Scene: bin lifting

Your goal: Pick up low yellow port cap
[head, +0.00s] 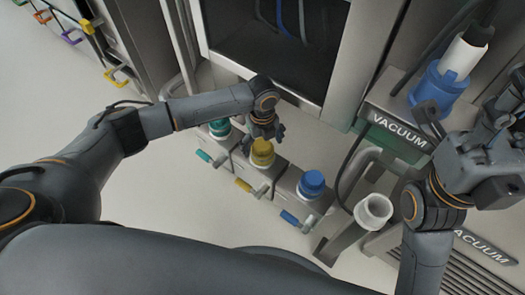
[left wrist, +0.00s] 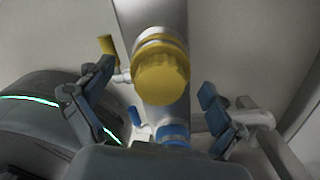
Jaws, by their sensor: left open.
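The yellow port cap (head: 262,152) sits upright on the middle of three low ports in the head view. It fills the centre of the left wrist view (left wrist: 162,78), on a pale pipe. My left gripper (head: 264,132) is just above and behind the cap in the head view. Its two fingers stand apart with the cap lying between and beyond them in the left wrist view (left wrist: 150,112). No contact shows. My right gripper (head: 497,135) is at the right edge, partly cut off, and its jaw state is unclear.
A teal cap (head: 219,127) is to the left and a blue cap (head: 311,183) to the right. Below the yellow cap is a yellow lever handle (head: 243,185). A blue-collared vacuum hose (head: 437,88) and an open white pipe (head: 373,212) are at right.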

